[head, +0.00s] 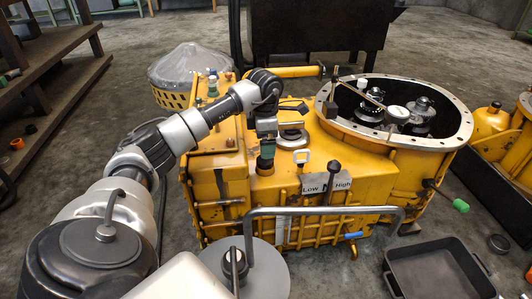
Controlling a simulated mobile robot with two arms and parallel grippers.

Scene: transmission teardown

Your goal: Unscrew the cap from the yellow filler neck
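The yellow transmission housing (371,174) stands in the middle of the head view. My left arm reaches in from the left, and its gripper (266,162) points down at the top of the housing, left of the black-knobbed lever. The gripper is small and dark here, below a teal band; I cannot tell whether its fingers are open or shut, or whether they touch anything. A yellow pipe (297,72) with a dark end runs behind the arm. I cannot clearly make out the filler neck or its cap; the arm may hide them. My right gripper is out of view.
A "Low N High" plate (326,185) and lever (334,172) stand right of the gripper. The round opening (457,128) with gears is further right. A black tray (392,281) lies on the floor at lower right. A wooden shelf (60,42) stands at left.

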